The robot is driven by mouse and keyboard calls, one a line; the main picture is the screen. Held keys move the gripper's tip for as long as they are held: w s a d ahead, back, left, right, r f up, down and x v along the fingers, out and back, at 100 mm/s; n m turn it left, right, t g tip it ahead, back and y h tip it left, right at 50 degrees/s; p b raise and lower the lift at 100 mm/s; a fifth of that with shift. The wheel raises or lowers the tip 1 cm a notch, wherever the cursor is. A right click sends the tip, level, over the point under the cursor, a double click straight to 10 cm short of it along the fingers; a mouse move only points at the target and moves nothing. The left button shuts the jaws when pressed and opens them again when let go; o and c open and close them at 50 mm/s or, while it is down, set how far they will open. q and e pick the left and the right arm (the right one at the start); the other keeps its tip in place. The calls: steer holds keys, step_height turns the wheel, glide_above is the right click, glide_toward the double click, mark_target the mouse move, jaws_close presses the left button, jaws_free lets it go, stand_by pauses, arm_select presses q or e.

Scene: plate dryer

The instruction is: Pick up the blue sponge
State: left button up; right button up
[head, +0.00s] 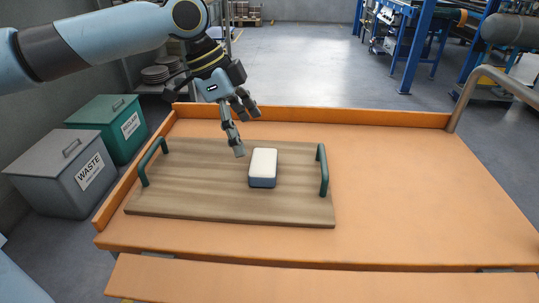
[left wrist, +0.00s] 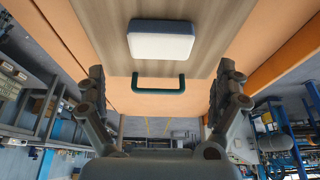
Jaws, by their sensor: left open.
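The sponge (head: 262,167) has a white top and a blue-grey lower part. It lies on a wooden board (head: 200,190) with two green handles, closer to the right handle (head: 323,170). My left gripper (head: 246,128) is open and empty, above and behind the sponge, apart from it. In the left wrist view the sponge (left wrist: 161,41) shows at the top middle, beyond the open fingertips of my left gripper (left wrist: 158,80). A green handle (left wrist: 158,84) shows between the fingers in that view. My right gripper is not in view.
The board lies on an orange table (head: 420,190) with a raised rim at the back and left. The table's right half is clear. A grey waste bin (head: 60,170) and a green bin (head: 110,130) stand beyond the left edge. A bent rail (head: 480,80) stands at the back right.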

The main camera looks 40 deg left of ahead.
mark_target(263, 160)
arm_select(q)
steer(key=x, duration=0.3)
steer(key=shift+b, duration=0.35)
steer(key=b+x, duration=0.2)
steer(key=x, duration=0.4)
steer(key=shift+w, duration=0.15)
steer(key=shift+r, duration=0.1)
steer(key=c, duration=0.6)
steer(key=shift+c, duration=0.3)
